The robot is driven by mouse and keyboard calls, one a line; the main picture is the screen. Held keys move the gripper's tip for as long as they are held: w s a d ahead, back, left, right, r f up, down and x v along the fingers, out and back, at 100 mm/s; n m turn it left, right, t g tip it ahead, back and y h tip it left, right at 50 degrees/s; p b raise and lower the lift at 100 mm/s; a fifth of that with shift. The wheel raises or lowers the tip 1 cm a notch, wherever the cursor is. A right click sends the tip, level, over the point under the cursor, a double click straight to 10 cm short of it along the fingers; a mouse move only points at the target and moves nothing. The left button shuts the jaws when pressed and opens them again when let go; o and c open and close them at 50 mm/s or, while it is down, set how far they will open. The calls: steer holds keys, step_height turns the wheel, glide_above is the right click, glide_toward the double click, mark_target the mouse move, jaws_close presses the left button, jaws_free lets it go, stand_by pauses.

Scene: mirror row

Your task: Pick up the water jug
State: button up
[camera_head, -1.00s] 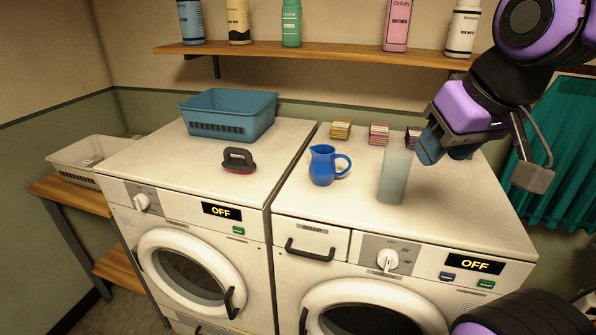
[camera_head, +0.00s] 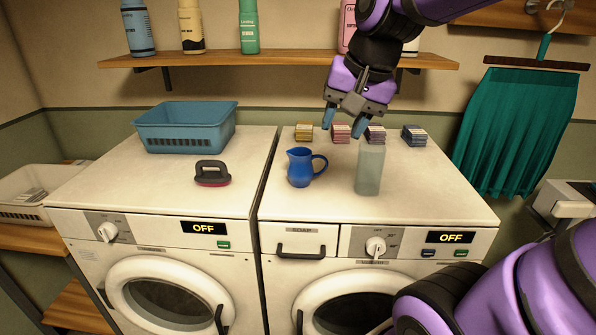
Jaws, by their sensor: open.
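The water jug (camera_head: 300,168) is a small blue pitcher with its handle to the right. It stands upright on top of the right washing machine (camera_head: 430,200). My gripper (camera_head: 343,122) is open and empty, pointing down. It is above and to the right of the jug, apart from it. One blue-grey fingertip is on the left and one on the right.
Several small stacks of packets, such as the yellow one (camera_head: 304,132), line the back. A blue basket (camera_head: 187,130) and a brush (camera_head: 212,174) sit on the left machine. A wooden shelf (camera_head: 280,60) with bottles hangs behind. A teal cloth (camera_head: 517,130) hangs at right.

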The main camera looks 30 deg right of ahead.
steer(key=w+d+f+m+g+y, duration=0.1)
steer(key=w+d+f+m, duration=0.2)
steer(key=w+d+m, duration=0.5)
steer(key=m+y, duration=0.2)
steer(key=m, duration=0.7)
glide_toward(323, 158)
steer(key=x, duration=1)
steer(key=shift+w+d+f, duration=0.2)
steer(key=shift+w, duration=0.05)
jaws_close()
